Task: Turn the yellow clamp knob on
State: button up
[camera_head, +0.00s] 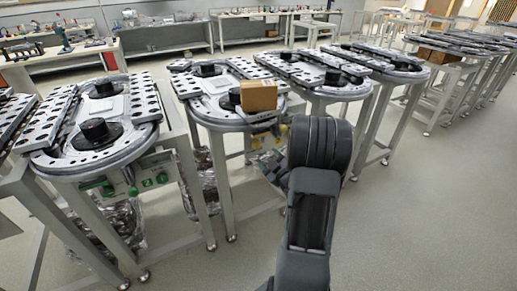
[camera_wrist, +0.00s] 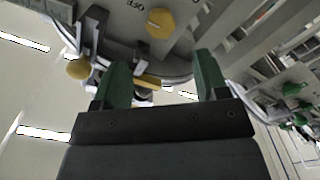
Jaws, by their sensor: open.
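A yellow, roughly hexagonal knob (camera_wrist: 160,22) sits on a grey panel (camera_wrist: 190,12) at the top of the wrist view. It has a pale mark on its face, and lettering that looks like an upside-down "OFF" stands beside it. My gripper (camera_wrist: 162,58) has two green fingers spread apart, with the knob a little beyond their tips in the picture. No contact shows. A yellow ball (camera_wrist: 78,68) and a yellow bar (camera_wrist: 148,82) are also in the wrist view; the bar shows between the fingers.
A cardboard box (camera_head: 258,96) sits on the ring track (camera_head: 205,112) just left of my arm. Similar tracks on grey-legged stands line up on both sides. Green knobs (camera_wrist: 291,89) show on another panel at right. Open floor (camera_head: 420,210) lies to the right.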

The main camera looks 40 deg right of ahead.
aim_at(258, 146)
jog(key=w, duration=0.5)
jog(key=w+d, duration=0.1)
jog(key=w, duration=0.2)
jog(key=shift+w, duration=0.35)
jog(key=shift+c, duration=0.2)
jog(key=c, duration=0.9)
